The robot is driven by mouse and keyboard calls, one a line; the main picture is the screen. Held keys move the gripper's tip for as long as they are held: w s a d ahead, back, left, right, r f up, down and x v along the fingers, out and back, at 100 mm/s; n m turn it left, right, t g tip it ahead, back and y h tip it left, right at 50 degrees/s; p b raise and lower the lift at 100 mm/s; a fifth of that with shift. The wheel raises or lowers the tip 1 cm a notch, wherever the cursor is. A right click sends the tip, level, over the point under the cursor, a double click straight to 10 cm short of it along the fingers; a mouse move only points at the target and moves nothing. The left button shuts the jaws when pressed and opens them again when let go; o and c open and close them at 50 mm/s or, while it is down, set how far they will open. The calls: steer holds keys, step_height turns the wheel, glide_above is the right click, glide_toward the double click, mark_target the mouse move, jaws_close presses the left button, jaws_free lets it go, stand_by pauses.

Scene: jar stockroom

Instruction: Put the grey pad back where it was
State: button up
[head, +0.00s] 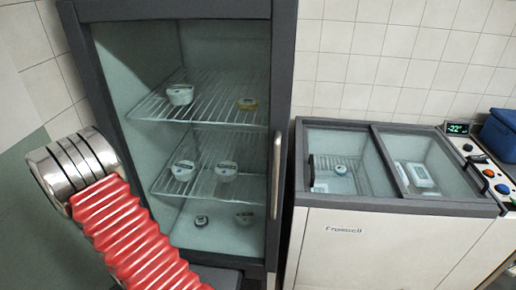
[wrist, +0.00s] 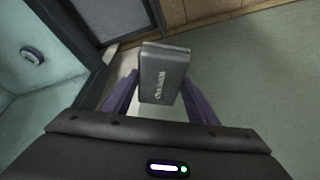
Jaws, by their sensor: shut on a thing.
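The pad's far end sticks out beyond the fingers. In the head view I see neither the pad nor the fingers, only my red and silver arm at the left.
A tall glass-front cabinet (head: 277,150) holds several small jars on wire shelves. A chest freezer (head: 345,225) with sliding glass lids stands to its right, with a blue bin (head: 500,135) beyond. Clear greenish floor (wrist: 255,90) lies right of the pad.

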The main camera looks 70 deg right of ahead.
steer(key=w+a+r+n, duration=0.1)
steer(key=w+a+r, duration=0.1)
steer(key=a+r, duration=0.3)
steer(key=w+a+r+n+y, duration=0.1)
steer(key=w+a+r+n, duration=0.1)
steer(key=a+r, duration=0.4)
steer(key=w+a, duration=0.1)
steer(key=a, duration=0.4)
steer(key=shift+w, duration=0.2)
